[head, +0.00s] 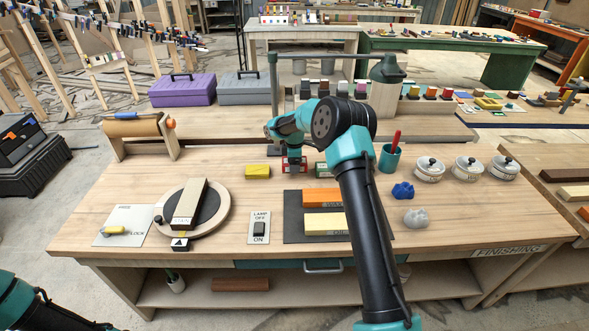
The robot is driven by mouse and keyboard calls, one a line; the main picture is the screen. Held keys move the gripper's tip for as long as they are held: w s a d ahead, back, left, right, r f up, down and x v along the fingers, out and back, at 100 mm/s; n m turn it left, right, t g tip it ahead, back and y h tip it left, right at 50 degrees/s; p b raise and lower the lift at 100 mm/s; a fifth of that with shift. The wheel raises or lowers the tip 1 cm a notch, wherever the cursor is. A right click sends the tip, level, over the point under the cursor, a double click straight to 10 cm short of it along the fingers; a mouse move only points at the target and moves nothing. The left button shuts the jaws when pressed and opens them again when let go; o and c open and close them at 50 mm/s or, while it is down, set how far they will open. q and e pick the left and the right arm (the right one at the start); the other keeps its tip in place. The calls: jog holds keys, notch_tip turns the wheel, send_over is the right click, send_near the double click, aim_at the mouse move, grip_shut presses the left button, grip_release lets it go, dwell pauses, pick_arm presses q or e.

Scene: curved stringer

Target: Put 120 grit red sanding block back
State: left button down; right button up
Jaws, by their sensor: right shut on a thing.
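My right arm reaches up over the workbench (120,190) from the lower right. My right gripper (292,161) points down near the back of the bench and is shut on the red sanding block (292,168). The gripper hides much of that block, and its grit label cannot be read. The block is in line between a yellow block (257,171) on its left and a green-labelled block (321,169) on its right, partly behind my arm. I cannot tell whether the red block touches the bench. Only part of my left arm shows at the lower left corner; its gripper is out of view.
An orange block (321,197) and a pale yellow block (325,224) lie on a dark mat (292,230) in front. A turntable (212,222) carries a long block. A teal cup (389,160) and lidded jars (467,170) stand at right.

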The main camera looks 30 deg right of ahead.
jog(key=shift+w+d, duration=0.15)
jog(key=shift+w, duration=0.1)
jog(key=shift+w+d, duration=0.1)
jog(key=shift+w, duration=0.1)
jog(key=shift+f, duration=1.75)
jog(key=shift+f, duration=0.1)
jog(key=o, duration=1)
jog(key=shift+c, duration=0.2)
notch_tip(320, 180, up, 12)
jog(key=shift+r, duration=0.1)
